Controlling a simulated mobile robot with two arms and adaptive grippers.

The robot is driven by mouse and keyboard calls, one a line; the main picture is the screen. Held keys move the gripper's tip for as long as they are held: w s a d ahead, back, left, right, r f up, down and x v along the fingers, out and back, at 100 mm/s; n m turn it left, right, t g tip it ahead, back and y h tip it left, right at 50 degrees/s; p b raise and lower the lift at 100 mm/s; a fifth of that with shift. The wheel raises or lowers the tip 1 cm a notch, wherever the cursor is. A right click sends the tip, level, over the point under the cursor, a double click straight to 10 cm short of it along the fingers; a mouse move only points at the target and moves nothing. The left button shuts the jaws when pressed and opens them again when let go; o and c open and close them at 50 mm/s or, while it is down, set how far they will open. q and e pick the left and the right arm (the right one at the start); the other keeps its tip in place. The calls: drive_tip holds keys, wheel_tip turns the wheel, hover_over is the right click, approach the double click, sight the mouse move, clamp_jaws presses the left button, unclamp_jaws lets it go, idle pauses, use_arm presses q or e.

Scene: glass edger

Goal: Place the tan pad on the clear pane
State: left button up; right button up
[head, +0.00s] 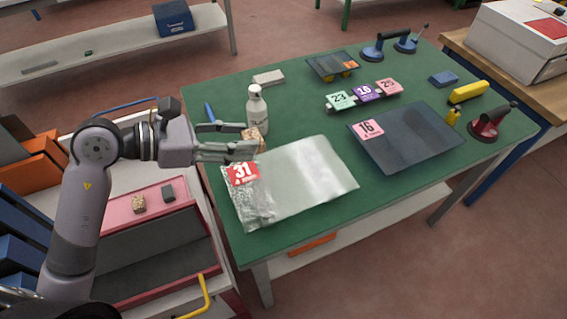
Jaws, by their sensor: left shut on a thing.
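The clear pane (312,180) lies at the front left of the green table, pale and see-through, with crumpled clear film and a red "31" label at its left end. My left gripper (250,150) is above the pane's far left corner, beside the white bottle. It is shut on the tan pad (252,134), a small speckled block partly hidden by the fingers. I cannot tell whether the pad touches anything below. My right gripper is not in view.
A white bottle (257,109) stands close behind the gripper. A dark pane (405,137) with a pink "16" label lies to the right. Another tan block (139,204) and a dark block (168,193) rest on the red tray (118,208) at the left.

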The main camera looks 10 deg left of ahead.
use_arm(q)
wheel_tip(320, 180, up, 2)
hover_over(248, 199)
wheel_tip(248, 199, down, 11)
wheel_tip(248, 199, down, 4)
drive_tip(key=shift+r+p, duration=0.2)
drive_tip(key=shift+p, duration=0.25)
drive_tip(key=shift+f, duration=0.3)
wheel_tip(248, 199, down, 4)
drive_tip(key=shift+r, duration=0.25)
drive_tip(key=shift+f, duration=0.25)
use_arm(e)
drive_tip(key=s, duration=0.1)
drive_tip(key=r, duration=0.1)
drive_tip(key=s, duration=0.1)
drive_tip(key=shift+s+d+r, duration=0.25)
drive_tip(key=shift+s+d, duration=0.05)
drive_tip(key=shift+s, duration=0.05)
